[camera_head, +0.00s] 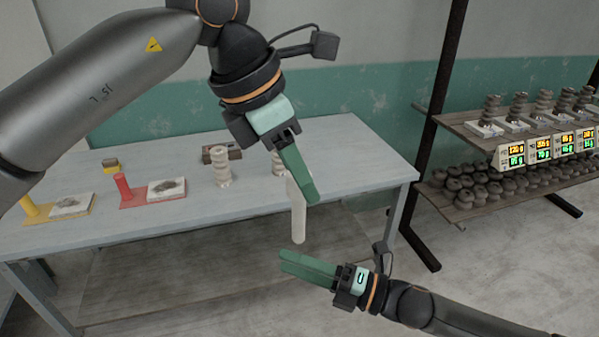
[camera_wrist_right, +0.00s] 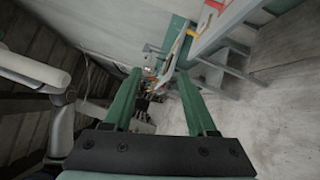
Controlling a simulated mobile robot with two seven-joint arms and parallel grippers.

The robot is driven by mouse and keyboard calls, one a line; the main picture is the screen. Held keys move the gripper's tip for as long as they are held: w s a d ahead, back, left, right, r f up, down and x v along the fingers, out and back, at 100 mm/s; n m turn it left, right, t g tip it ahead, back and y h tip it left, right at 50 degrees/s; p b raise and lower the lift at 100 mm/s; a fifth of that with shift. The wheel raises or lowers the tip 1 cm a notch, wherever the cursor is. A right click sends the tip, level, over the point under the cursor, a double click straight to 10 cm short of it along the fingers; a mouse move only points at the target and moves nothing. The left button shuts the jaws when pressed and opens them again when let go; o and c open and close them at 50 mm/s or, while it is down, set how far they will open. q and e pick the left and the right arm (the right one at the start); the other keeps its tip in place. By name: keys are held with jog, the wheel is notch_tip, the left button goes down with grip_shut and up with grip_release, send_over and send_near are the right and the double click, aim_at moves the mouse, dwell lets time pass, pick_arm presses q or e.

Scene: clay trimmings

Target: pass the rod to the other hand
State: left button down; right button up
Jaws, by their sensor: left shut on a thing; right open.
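The rod (camera_head: 298,218) is pale, smooth and nearly upright in the head view. My left gripper (camera_head: 308,194) comes down from above, shut on the rod's upper part. The green fingers hide some of it, and its lower end hangs free. My right gripper (camera_head: 282,262) is open and empty, just below the rod's lower end and a little to its left in the picture. In the right wrist view the two green fingers (camera_wrist_right: 158,75) stand apart. I cannot make out the rod clearly between them.
A grey table (camera_head: 150,212) behind holds a red stand (camera_head: 124,190), a yellow stand (camera_head: 32,210) and coiled clay pieces (camera_head: 220,166). A shelf rack (camera_head: 462,120) with clay coils and lit displays stands at the right. Floor between them is clear.

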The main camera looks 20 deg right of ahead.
jog(key=s+d+f+m+t+h, duration=0.1)
jog(key=s+f+m+h, duration=0.1)
jog(key=f+m+h, duration=0.5)
jog(key=s+d+f+m+t+h, duration=0.1)
jog(key=s+f+m+h, duration=0.1)
jog(key=f+m, duration=0.85)
jog(key=s+d+f+m+g+h, duration=0.3)
jog(key=s+f+m+g+h, duration=0.1)
jog(key=s+f+m, duration=0.6)
jog(key=shift+s+f+m, duration=0.4)
jog(key=shift+s+m, duration=0.25)
jog(key=shift+m, duration=0.3)
